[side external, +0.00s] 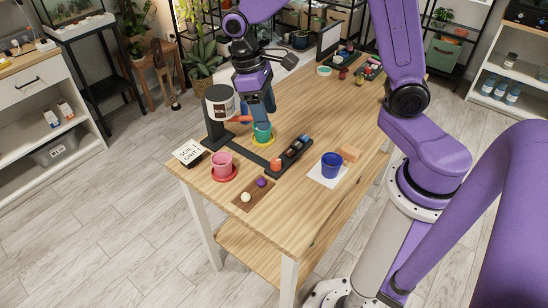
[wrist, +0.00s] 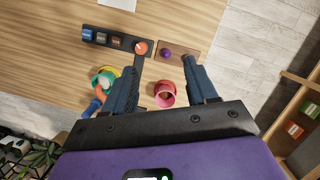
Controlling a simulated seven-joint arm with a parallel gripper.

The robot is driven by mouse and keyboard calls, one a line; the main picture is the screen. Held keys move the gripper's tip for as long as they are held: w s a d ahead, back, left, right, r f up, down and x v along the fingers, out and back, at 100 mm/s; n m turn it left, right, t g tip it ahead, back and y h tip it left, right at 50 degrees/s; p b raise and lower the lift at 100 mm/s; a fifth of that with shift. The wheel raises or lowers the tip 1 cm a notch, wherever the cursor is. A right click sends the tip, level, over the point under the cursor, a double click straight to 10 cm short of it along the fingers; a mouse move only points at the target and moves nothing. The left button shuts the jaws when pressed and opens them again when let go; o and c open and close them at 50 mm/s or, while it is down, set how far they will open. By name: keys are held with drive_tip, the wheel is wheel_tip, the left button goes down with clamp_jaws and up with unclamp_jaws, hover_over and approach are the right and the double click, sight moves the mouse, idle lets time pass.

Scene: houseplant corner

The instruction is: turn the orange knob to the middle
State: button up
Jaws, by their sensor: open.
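The orange knob (side external: 276,164) sits at the near end of a dark panel on the wooden table. In the wrist view the knob (wrist: 141,47) shows a pale mark on top and lies beyond the left fingertip. My gripper (side external: 262,110) points down over the table near the green pot, apart from the knob. In the wrist view my gripper (wrist: 162,66) is open, with nothing between its fingertips. The dark panel (wrist: 138,68) carries a row of small blocks beside the knob.
A green pot (side external: 262,133) stands on a yellow saucer, and a pink pot (side external: 222,164) on a red one. The soil container (side external: 219,103) stands close to my gripper. A brown tray (side external: 242,205) holds two balls. A blue pot (side external: 331,164) stands on white paper.

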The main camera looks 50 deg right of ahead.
drive_tip(key=w+d+f+m+g, duration=0.2)
drive_tip(key=w+d+f+m, duration=0.2)
drive_tip(key=w, duration=0.4)
approach(275, 160)
drive_tip(key=shift+y, duration=0.3)
drive_tip(key=x, duration=0.9)
drive_tip(key=shift+d+f, duration=0.1)
drive_tip(key=shift+d, duration=0.05)
drive_tip(key=shift+c, duration=0.3)
drive_tip(key=c, duration=1)
